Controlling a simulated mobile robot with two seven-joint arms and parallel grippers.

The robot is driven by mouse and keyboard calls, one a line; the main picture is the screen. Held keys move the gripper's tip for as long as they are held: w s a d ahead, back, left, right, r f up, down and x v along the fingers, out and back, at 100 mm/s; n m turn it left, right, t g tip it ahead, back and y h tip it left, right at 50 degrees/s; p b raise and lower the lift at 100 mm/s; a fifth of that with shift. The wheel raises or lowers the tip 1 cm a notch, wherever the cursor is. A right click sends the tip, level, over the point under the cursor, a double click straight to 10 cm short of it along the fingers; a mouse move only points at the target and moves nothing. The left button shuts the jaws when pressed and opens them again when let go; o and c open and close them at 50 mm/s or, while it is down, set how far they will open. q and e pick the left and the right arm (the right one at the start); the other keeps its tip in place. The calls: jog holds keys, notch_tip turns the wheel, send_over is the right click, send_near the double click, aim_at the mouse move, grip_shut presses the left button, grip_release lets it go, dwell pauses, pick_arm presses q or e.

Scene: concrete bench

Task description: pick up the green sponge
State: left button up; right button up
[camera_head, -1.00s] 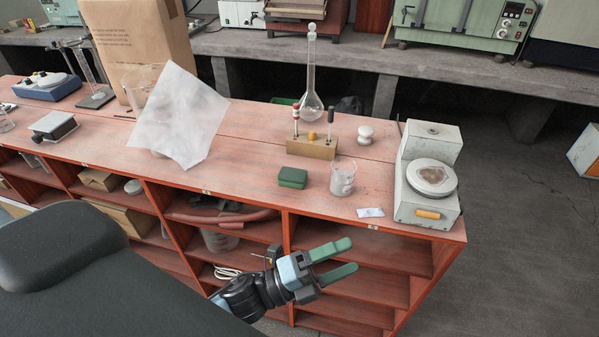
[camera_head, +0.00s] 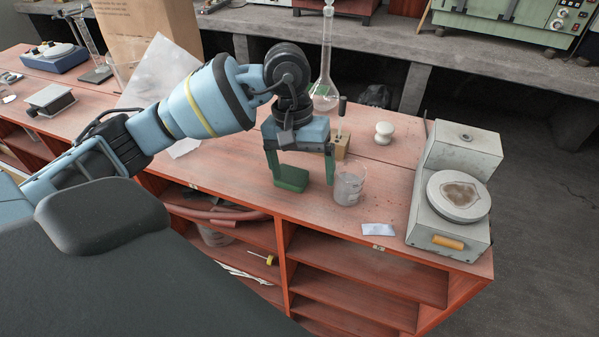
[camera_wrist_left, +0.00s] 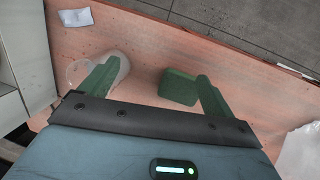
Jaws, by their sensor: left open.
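The green sponge (camera_head: 291,178) is a small dark green block lying on the red bench top near its front edge. My left gripper (camera_head: 302,172) points down over it, open, with its two green fingers spread. In the left wrist view the sponge (camera_wrist_left: 178,87) shows between the fingertips (camera_wrist_left: 155,82), much closer to the right finger. Nothing is held. In the head view the gripper hides part of the area around the sponge. I cannot tell whether a finger touches it. My right gripper is not in view.
A glass beaker (camera_head: 348,186) stands just right of the gripper; the left finger overlaps it in the wrist view (camera_wrist_left: 112,66). A wooden block (camera_head: 342,148) and a flask (camera_head: 324,90) stand behind. A small white packet (camera_head: 378,230) and a grey device (camera_head: 450,205) are to the right.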

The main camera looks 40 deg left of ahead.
aim_at(291, 174)
pick_arm(q)
jog(key=a+r, duration=0.1)
jog(key=w+a+r+y, duration=0.1)
jog(key=a, duration=0.1)
jog(key=w+a+y, duration=0.1)
jog(key=a, duration=0.1)
jog(key=shift+w+r+m+t, duration=0.15)
jog(key=shift+r+m+t, duration=0.25)
jog(key=shift+d+f, duration=0.1)
jog(key=shift+f, duration=0.95)
jog(key=shift+d+f+p, duration=0.15)
jog(key=shift+f, duration=1.3)
jog(key=shift+d+f+p, duration=0.15)
jog(key=shift+f, duration=1.25)
jog(key=c, duration=1.1)
